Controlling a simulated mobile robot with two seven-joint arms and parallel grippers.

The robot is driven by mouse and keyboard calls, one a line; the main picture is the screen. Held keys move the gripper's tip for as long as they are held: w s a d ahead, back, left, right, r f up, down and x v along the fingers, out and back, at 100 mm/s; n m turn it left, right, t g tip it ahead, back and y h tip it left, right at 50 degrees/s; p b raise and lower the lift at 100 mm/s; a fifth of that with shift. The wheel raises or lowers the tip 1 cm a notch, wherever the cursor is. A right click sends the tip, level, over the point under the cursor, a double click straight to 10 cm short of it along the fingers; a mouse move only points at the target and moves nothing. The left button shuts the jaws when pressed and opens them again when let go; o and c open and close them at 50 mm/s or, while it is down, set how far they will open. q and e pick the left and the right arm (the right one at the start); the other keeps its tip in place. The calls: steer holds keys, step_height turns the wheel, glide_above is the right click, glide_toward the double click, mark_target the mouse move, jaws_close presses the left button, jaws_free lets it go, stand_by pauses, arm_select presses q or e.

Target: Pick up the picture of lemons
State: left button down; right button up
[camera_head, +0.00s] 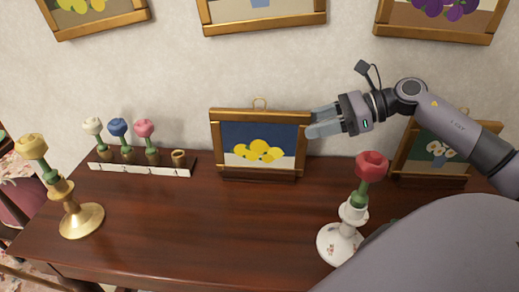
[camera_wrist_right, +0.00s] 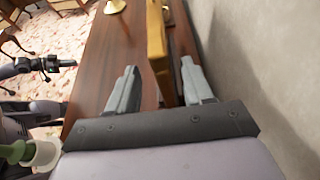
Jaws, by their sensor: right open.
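The picture of lemons (camera_head: 260,131) has a gold-brown wooden frame, a dark blue ground and yellow lemons. It stands upright on the dark wooden table against the wall, with a small ring on top. My right gripper (camera_head: 322,122) is at its right edge. In the right wrist view the frame's edge (camera_wrist_right: 157,45) lies between the two open fingers of my right gripper (camera_wrist_right: 160,88), with gaps visible on both sides. Part of my left arm (camera_wrist_right: 50,63) shows small and dark in the right wrist view; its fingers are unclear.
A white candlestick (camera_head: 340,243) with a red flower stands in front of my right arm. A flower picture (camera_head: 440,150) is partly behind the arm. The table's middle (camera_head: 220,225) is clear.

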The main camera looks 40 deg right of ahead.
mark_target(297, 130)
steer(key=shift+f+b+x, duration=0.15)
steer(key=shift+b+x, duration=0.6)
steer(key=shift+x, duration=0.7)
steer(key=shift+f+b+x, duration=0.15)
steer(key=shift+b+x, duration=0.55)
steer(key=shift+x, duration=0.75)
steer(key=shift+d, duration=0.2)
steer(key=shift+c, duration=0.3)
jaws_close()
